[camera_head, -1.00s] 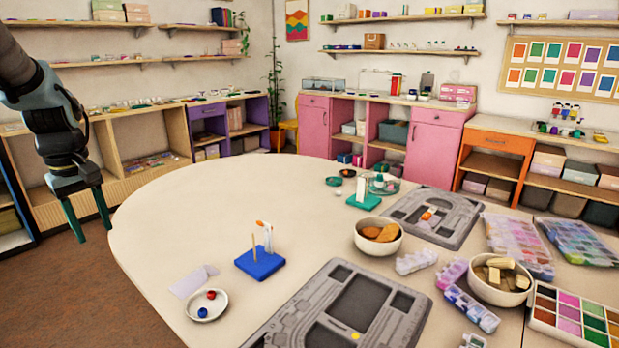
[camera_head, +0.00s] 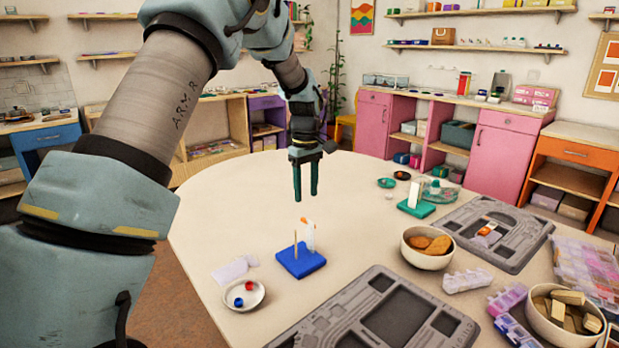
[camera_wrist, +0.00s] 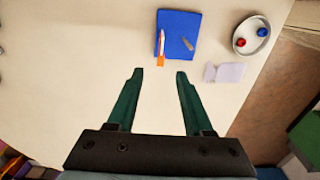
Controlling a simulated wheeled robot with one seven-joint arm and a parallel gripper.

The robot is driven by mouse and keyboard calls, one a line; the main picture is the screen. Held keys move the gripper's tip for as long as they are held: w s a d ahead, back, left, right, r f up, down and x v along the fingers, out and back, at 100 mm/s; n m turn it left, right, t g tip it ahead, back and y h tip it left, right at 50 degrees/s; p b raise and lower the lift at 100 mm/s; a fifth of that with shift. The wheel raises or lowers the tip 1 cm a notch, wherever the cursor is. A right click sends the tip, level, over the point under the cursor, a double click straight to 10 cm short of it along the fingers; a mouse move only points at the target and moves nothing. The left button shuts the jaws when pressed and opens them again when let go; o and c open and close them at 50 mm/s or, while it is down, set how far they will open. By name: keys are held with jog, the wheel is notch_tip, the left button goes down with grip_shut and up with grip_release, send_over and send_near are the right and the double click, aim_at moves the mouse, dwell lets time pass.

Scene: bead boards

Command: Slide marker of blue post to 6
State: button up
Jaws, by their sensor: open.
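The blue post has a square blue base (camera_head: 301,261) on the table, with a thin wooden peg (camera_head: 295,247) and a white upright (camera_head: 309,238) standing on it. An orange marker (camera_head: 305,221) sits near the top of the white upright. In the wrist view the blue base (camera_wrist: 181,22) is ahead, with the orange piece (camera_wrist: 160,60) at its near left. No numbers on the upright are readable. My gripper (camera_head: 306,195) is open and empty, above the table and beyond the blue post. Its fingers point down, and its open fingers (camera_wrist: 159,73) show in the wrist view.
A white dish (camera_head: 244,306) with a red and a blue bead and a pale card (camera_head: 232,270) lie left of the post. A grey bead board (camera_head: 345,331) is in front. A teal-based stand (camera_head: 416,209) and a bowl (camera_head: 428,262) are to the right.

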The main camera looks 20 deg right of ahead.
aim_at(305, 220)
notch_tip(305, 220, down, 8)
jog(key=shift+a+r+p, duration=0.1)
jog(key=shift+r+p, duration=0.15)
jog(key=shift+p, duration=0.45)
grip_shut()
